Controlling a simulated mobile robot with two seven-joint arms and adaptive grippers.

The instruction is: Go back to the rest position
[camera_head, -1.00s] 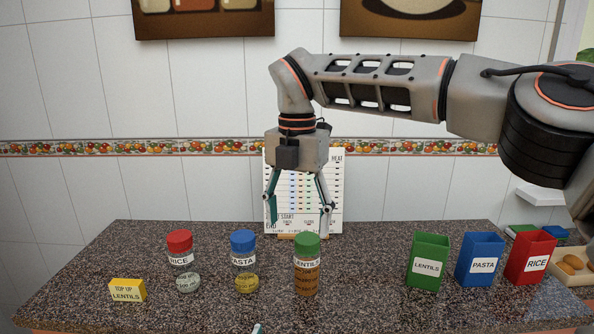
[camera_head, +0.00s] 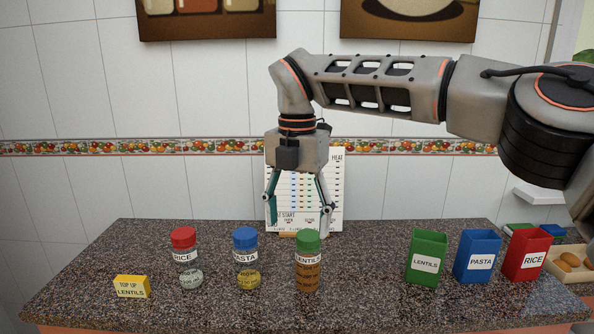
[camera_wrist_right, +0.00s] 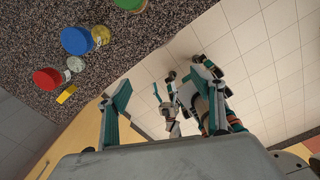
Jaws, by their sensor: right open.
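My right gripper (camera_head: 298,208) hangs pointing down above the back of the counter, in front of the white chart board. Its fingers are spread, with nothing between them. In the right wrist view its two fingers (camera_wrist_right: 160,103) stand apart, with floor and parts of my own body behind them. My left gripper does not clearly show in the head view.
On the counter (camera_head: 360,262) stand jars of rice (camera_head: 184,256), pasta (camera_head: 245,258) and lentils (camera_head: 307,262). A yellow top-up sign (camera_head: 132,287) is at left. Green (camera_head: 428,257), blue (camera_head: 478,256) and red (camera_head: 527,255) boxes stand at right. A chart board (camera_head: 335,190) is behind.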

